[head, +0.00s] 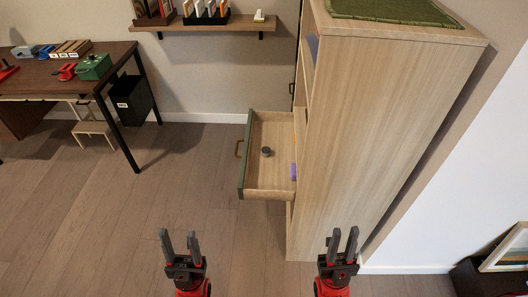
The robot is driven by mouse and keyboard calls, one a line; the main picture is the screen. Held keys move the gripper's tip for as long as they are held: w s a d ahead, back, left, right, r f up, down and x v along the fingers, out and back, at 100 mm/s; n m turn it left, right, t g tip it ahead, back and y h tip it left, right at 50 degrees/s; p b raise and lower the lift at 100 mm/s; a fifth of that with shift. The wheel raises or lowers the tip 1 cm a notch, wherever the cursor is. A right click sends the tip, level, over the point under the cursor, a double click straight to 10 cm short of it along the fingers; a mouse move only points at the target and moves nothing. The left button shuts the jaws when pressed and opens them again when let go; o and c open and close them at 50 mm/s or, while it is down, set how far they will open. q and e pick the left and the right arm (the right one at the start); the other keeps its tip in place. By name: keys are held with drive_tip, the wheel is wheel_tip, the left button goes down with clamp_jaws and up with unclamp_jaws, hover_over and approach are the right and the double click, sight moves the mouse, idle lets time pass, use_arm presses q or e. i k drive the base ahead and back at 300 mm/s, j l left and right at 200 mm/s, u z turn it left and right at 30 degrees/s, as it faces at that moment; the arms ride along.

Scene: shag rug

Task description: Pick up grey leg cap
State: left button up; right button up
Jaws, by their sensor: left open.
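A small dark grey round cap (266,151), likely the grey leg cap, lies on the bottom of an open drawer (243,165) with a green front. The drawer juts out to the left from a tall wooden cabinet (385,130). My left gripper (180,241) is open and empty, low in the picture, in front of and left of the drawer. My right gripper (342,240) is also empty with its fingers apart, in front of the cabinet's side. Both grippers are well apart from the cap.
A purple item (293,170) and a sliver of orange lie at the drawer's right side. A dark desk (50,82) with tools stands at the left, a black bin (133,100) beside it. A shelf (205,24) hangs at the back. The floor left of the drawer is clear.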

sight(266, 151)
drive_tip(key=i+j+z, duration=0.2)
drive_tip(key=i+j, duration=1)
